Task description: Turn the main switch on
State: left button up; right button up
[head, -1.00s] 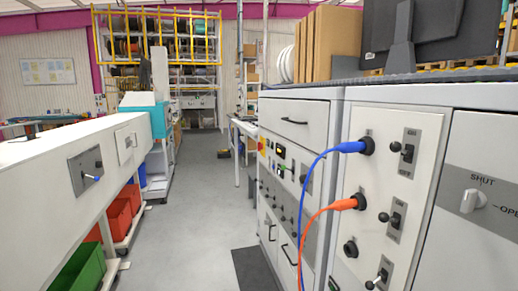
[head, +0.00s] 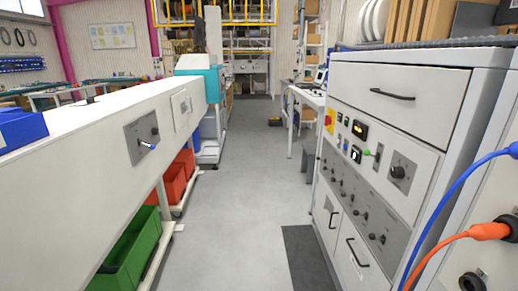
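A small red and yellow switch (head: 330,121) sits at the upper left of the control panel on the grey cabinet to the right. It looks like the main switch, but its position and any lettering are too small to read. Beside it are a lit display (head: 359,130), a green-tipped lever (head: 370,153) and a black knob (head: 399,172). A lower grey panel (head: 350,195) carries several black knobs. Neither of my grippers is in view.
A white machine (head: 90,150) with a lever plate (head: 143,137) runs along the left, with green (head: 133,250) and red bins (head: 172,188) below. Blue (head: 458,190) and orange cables (head: 450,243) hang at the right. The grey aisle floor (head: 225,220) between is clear, with a dark mat (head: 308,255).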

aim_at(328, 119)
jog(key=i+j+u, duration=0.1)
jog(key=i+u, duration=0.25)
jog(key=i, duration=1.85)
